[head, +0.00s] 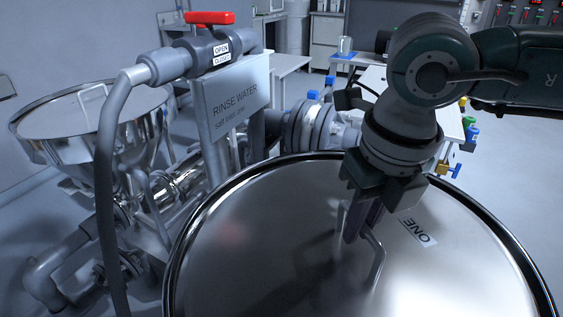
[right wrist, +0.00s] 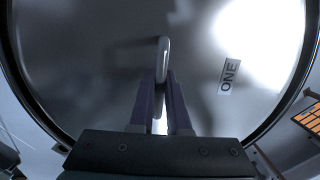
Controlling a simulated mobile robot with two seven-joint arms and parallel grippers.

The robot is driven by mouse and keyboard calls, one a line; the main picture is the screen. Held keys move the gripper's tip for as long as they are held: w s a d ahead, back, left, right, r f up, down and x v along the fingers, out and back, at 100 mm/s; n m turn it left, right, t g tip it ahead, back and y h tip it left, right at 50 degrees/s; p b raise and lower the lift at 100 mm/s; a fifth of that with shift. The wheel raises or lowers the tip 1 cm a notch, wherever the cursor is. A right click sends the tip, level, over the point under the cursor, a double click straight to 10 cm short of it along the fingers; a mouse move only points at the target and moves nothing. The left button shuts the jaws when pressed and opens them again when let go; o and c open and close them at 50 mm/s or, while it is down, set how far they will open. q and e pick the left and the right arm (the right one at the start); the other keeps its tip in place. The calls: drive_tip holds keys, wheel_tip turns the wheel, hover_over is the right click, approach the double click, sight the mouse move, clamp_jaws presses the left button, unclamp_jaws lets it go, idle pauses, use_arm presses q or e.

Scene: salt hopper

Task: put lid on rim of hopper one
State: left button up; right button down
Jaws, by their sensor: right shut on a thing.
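The lid (head: 265,245) is a large round shiny steel disc with a dark rim and a label reading ONE (head: 416,234). It fills the lower part of the head view and most of the right wrist view (right wrist: 85,65). My right gripper (head: 360,222) points down at the lid's middle and is shut on its bar handle (head: 377,262). The handle also shows between the fingers in the right wrist view (right wrist: 162,55). The lid hides what is under it, so I cannot tell whether it touches a hopper rim. My left gripper is out of view.
A steel funnel-shaped hopper (head: 75,140) stands at the left. Between it and the lid are a pipe with a red valve handle (head: 209,18), a grey hose (head: 106,190) and a RINSE WATER sign (head: 236,105). Benches stand at the back.

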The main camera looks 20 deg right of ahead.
drive_tip(key=shift+f, duration=0.15)
drive_tip(key=c, duration=1)
unclamp_jaws()
drive_tip(key=shift+o, duration=1)
